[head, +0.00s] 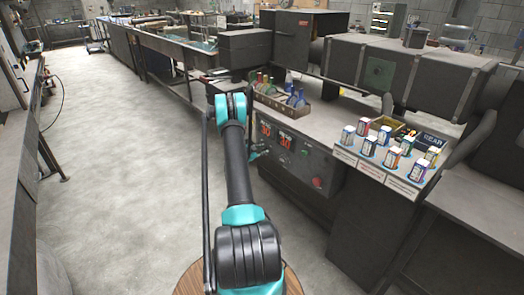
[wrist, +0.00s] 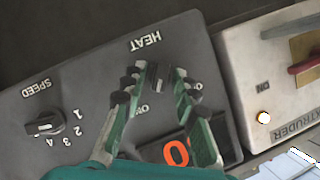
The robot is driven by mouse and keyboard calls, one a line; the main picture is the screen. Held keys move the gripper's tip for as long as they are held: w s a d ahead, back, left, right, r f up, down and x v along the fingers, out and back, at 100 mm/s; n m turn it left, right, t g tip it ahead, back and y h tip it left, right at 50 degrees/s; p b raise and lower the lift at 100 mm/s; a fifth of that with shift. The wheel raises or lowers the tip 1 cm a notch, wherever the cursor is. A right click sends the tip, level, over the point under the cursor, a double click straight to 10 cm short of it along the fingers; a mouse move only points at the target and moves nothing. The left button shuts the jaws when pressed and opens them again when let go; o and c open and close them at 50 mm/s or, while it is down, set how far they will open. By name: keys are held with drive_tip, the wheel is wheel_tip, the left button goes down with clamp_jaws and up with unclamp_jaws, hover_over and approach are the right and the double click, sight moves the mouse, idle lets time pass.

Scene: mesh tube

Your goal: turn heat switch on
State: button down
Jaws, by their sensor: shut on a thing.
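In the wrist view the grey control panel (wrist: 80,75) appears upside down, with a "HEAT" label on it. The small dark heat switch (wrist: 152,75) is below that label in the picture, partly hidden by the fingertips. My gripper (wrist: 158,76) has its teal and black fingers closed around the switch. Its setting cannot be told, as the fingers cover much of it. In the head view the machine's front panel (head: 298,155) shows orange digits, and my arm hides part of the area where the gripper reaches it.
A speed knob (wrist: 45,125) is on the same panel. A pale extruder panel (wrist: 255,60) beside it has a lit lamp (wrist: 263,117) and a red-handled switch (wrist: 305,62). In the head view, bottles (head: 294,97) and small boxes (head: 392,157) stand on the counter above. Open floor lies left.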

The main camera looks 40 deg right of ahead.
drive_tip(key=shift+s+m+t, duration=0.1)
drive_tip(key=shift+m+t, duration=0.5)
drive_tip(key=shift+m, duration=0.2)
drive_tip(key=shift+f, duration=0.1)
drive_tip(key=c, duration=1.5)
unclamp_jaws()
drive_tip(key=shift+c, duration=0.2)
drive_tip(key=v, duration=0.7)
drive_tip(key=shift+a, duration=0.3)
